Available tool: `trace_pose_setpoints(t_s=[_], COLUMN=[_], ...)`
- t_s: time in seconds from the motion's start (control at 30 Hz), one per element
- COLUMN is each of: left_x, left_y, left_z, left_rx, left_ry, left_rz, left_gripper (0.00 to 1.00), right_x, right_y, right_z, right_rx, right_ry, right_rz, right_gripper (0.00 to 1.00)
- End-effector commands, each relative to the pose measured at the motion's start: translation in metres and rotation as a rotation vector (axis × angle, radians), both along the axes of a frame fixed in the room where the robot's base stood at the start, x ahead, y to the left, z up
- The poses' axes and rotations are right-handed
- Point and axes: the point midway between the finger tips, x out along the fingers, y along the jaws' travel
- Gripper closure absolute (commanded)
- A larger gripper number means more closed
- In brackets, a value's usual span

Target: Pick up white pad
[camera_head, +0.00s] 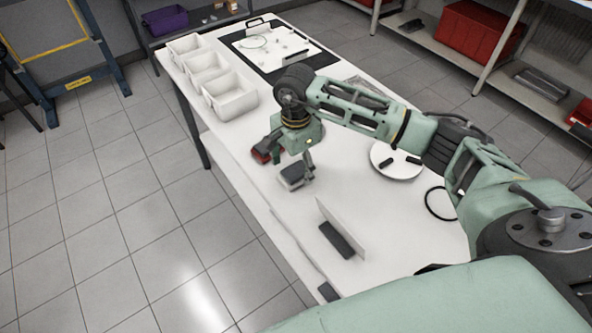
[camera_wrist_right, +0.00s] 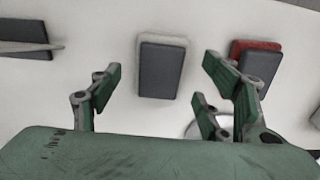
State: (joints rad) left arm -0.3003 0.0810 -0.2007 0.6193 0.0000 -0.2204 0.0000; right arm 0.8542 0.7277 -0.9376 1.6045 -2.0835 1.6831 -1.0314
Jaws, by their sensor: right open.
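The white pad (camera_head: 291,179), a small block with a dark grey face and a whitish edge, lies on the white table. In the right wrist view the white pad (camera_wrist_right: 161,68) lies flat between my spread fingers, just beyond their tips. My right gripper (camera_head: 292,157) is open and empty, pointing down above the pad. Its fingers (camera_wrist_right: 160,86) show apart on either side in the wrist view, not touching the pad. My left gripper is not in view.
A red pad (camera_head: 262,156) with a dark face lies close beside. A dark block with an upright white plate (camera_head: 343,227) stands nearer the front. A round white dish (camera_head: 397,172) and black ring (camera_head: 428,206) lie right; white bins (camera_head: 232,107) stand at the far left.

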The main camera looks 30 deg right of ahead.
Motion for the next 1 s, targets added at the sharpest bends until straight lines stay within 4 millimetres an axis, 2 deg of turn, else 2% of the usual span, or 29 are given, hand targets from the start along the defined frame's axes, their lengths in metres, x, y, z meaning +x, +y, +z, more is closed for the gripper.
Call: trace_pose_setpoints(t_s=[0.17, 0.4, 0.9, 1.0], left_x=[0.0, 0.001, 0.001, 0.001], left_y=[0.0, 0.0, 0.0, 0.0], left_z=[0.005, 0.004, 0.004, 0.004], left_rx=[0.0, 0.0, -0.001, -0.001], left_ry=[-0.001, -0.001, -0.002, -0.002], left_rz=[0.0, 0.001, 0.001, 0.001], left_gripper=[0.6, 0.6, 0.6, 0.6], right_x=[0.0, 0.0, 0.0, 0.0], right_y=[0.0, 0.0, 0.0, 0.0], right_z=[-0.017, -0.019, -0.019, -0.018], right_rx=[0.0, 0.001, 0.001, 0.001], right_ry=[0.001, -0.001, -0.001, -0.001], right_rz=[0.0, 0.0, 0.0, 0.0], right_gripper=[0.3, 0.3, 0.73, 0.78])
